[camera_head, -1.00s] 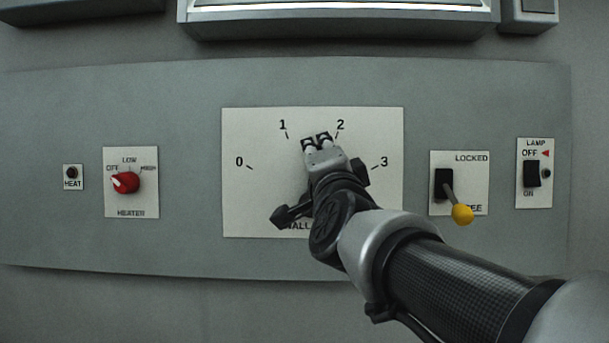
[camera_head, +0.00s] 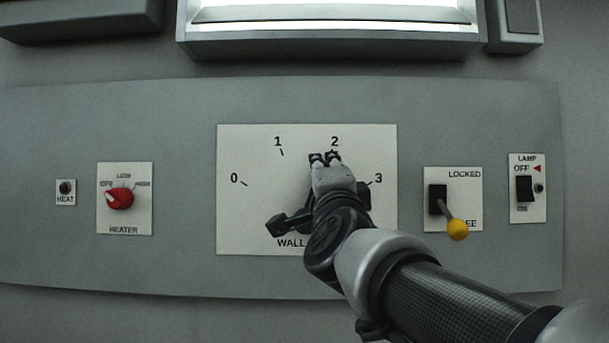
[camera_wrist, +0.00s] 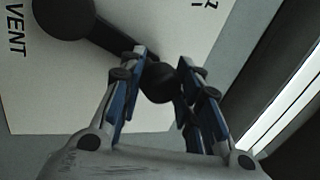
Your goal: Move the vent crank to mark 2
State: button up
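The white vent dial plate (camera_head: 245,215) carries marks 0, 1, 2 and 3 in an arc. In the wrist view the black crank arm (camera_wrist: 112,38) runs from a round black hub (camera_wrist: 65,15) near the word VENT to a dark round knob (camera_wrist: 160,84). My gripper (camera_wrist: 163,62) has its fingers on both sides of this knob and looks shut on it. In the head view my gripper (camera_head: 325,158) is just below mark 2 (camera_head: 334,142), a little left of it. There, my gripper and arm hide the crank.
A lever with a yellow ball (camera_head: 457,229) points down-right on the LOCKED plate (camera_head: 465,190). A lamp switch (camera_head: 524,188) is farther right. A red heater knob (camera_head: 119,198) and a small heat indicator (camera_head: 65,187) are at left. A bright framed unit (camera_head: 335,45) is above the panel.

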jog(key=o, duration=0.4)
jog(key=shift+o, duration=0.2)
jog(key=v, duration=1.2)
